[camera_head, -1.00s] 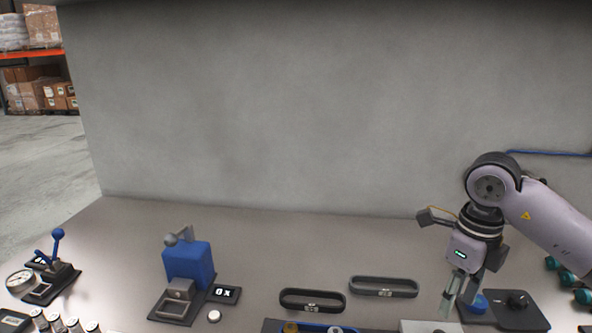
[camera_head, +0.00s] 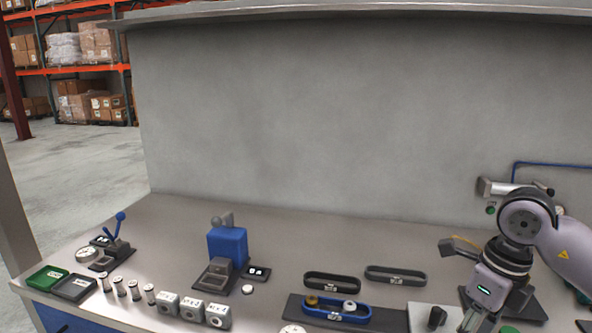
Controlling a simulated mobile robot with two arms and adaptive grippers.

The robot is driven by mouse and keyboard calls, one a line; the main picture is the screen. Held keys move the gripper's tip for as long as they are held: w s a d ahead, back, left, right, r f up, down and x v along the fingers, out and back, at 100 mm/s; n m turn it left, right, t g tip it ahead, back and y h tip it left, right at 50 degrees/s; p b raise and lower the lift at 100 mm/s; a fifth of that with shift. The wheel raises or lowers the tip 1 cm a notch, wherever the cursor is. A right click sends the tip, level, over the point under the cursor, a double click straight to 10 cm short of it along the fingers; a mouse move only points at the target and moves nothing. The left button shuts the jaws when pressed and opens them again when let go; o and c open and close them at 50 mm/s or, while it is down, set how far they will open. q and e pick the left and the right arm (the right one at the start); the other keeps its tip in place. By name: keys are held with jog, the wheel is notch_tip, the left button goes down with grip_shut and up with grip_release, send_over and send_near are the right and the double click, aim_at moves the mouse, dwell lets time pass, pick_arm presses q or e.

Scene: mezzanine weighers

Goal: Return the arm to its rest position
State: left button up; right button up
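My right arm comes in from the right edge, bent at a lilac and black joint, with its wrist hanging down. My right gripper (camera_head: 480,321) points down at the lower right, near the right side of a pale plate (camera_head: 424,317) with a black knob. Its fingertips are at the bottom edge of the picture, and I cannot tell how far apart they are. I see nothing held in it. My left arm and gripper are not in view.
Two dark oval bands (camera_head: 333,283) lie left of my wrist. A blue tray (camera_head: 322,314) holds small parts. A blue press (camera_head: 228,247), several grey blocks (camera_head: 192,309), a lever device (camera_head: 113,254) and a green tray (camera_head: 46,277) stand farther left. A grey wall closes the back.

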jog(key=s+a+n+g+y, duration=0.1)
jog(key=s+a+n+y, duration=0.15)
jog(key=a+y, duration=1.3)
jog(key=w+a+r+m+t+y, duration=0.1)
jog(key=a+r+m+t+y, duration=0.45)
jog(key=a+r+m, duration=0.5)
jog(key=w+d+f+m+t+h, duration=0.1)
jog(key=w+d+m+t+h, duration=0.6)
jog(key=m+t+h, duration=0.65)
jog(key=s+d+f+m+g+h, duration=0.1)
jog(key=d+f+m+h, duration=0.35)
jog(key=f+m, duration=0.3)
jog(key=d+f+m+g+h, duration=0.1)
jog(key=d+f+m+h, duration=0.2)
jog(key=d+f+m, duration=0.35)
jog(key=s+f+m+g+h, duration=0.1)
jog(key=s+f+m+g, duration=0.4)
jog(key=s+f+g, duration=1.3)
jog(key=s+f+t, duration=0.2)
jog(key=s+f, duration=0.2)
jog(key=f, duration=1.2)
jog(key=s+f+t, duration=0.2)
jog(key=s+f, duration=0.2)
jog(key=f, duration=1.2)
jog(key=s+d+f+g, duration=0.1)
jog(key=s+d+f, duration=0.2)
jog(key=s+f, duration=1.1)
jog(key=shift+s+f, duration=0.3)
jog(key=shift+s, duration=0.5)
